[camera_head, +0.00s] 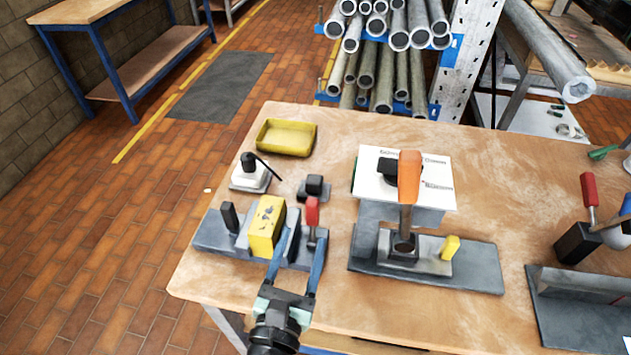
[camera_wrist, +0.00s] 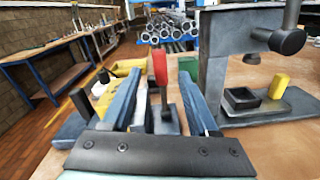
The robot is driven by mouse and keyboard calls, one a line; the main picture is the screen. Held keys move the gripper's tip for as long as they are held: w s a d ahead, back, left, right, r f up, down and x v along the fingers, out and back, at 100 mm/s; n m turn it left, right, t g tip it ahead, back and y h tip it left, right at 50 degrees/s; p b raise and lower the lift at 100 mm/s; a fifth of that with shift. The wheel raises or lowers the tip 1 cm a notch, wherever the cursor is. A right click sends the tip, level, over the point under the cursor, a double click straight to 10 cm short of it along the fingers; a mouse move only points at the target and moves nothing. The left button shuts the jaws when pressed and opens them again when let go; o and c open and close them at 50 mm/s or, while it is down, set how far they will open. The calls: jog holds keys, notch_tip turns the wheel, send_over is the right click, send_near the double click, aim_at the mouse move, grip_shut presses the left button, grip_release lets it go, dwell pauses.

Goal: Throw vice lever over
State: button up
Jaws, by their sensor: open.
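A small grey vice (camera_head: 215,238) stands at the left of the workbench, with a yellow block (camera_head: 266,226) between its jaws. Its lever with a red grip (camera_head: 312,211) stands about upright at the block's right. In the wrist view, the red grip (camera_wrist: 160,68) shows between the blue fingers, a little beyond them. My gripper (camera_head: 306,232) is open at the vice's front right, fingers pointing to the lever. It also shows in the wrist view (camera_wrist: 159,85). I cannot tell whether a finger touches the lever. The left finger hides part of the block and vice.
A press with an orange handle (camera_head: 409,178) stands close to the right on a grey base (camera_head: 470,277). A yellow tray (camera_head: 286,138) and a white device (camera_head: 249,177) lie behind the vice. Another red-handled tool (camera_head: 589,190) stands far right. Bare wood (camera_head: 215,279) lies in front of the vice.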

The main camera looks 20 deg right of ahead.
aim_at(316, 197)
jog(key=w+d+n, duration=0.1)
jog(key=w+d, duration=0.1)
jog(key=w, duration=0.1)
jog(key=w+d, duration=0.2)
jog(key=w, duration=0.1)
jog(key=w+d+f+n+p, duration=0.1)
jog(key=w+d, duration=0.1)
jog(key=w, duration=0.1)
jog(key=shift+w+d+n, duration=0.3)
jog(key=shift+w+d, duration=0.05)
jog(key=shift+w, duration=0.05)
grip_shut()
dwell(1.3)
